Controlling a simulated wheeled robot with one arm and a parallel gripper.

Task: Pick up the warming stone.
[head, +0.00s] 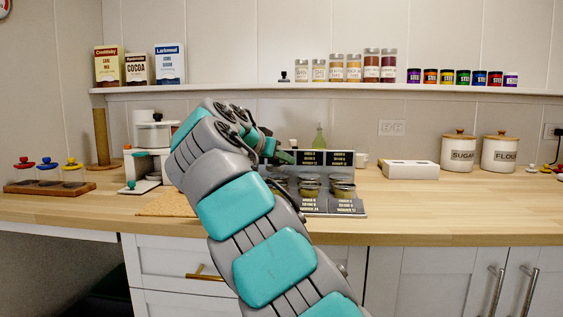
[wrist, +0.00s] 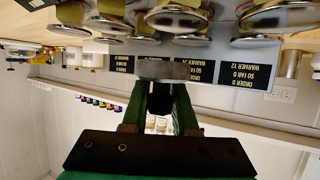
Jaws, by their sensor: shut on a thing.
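My gripper (wrist: 160,88) shows in the wrist view with its two green fingers closed on a flat grey slab, which looks like the warming stone (wrist: 163,70). In the head view the gripper's tip (head: 284,157) shows only in part beside the labelled rack (head: 345,207). My own arm hides most of the gripper there, and the stone cannot be made out.
Several lidded jars stand on the rack close to my gripper. A white box (head: 410,170) and the sugar (head: 458,152) and flour (head: 500,154) canisters stand to the right. A white appliance (head: 150,150) stands left. The counter's front right is clear.

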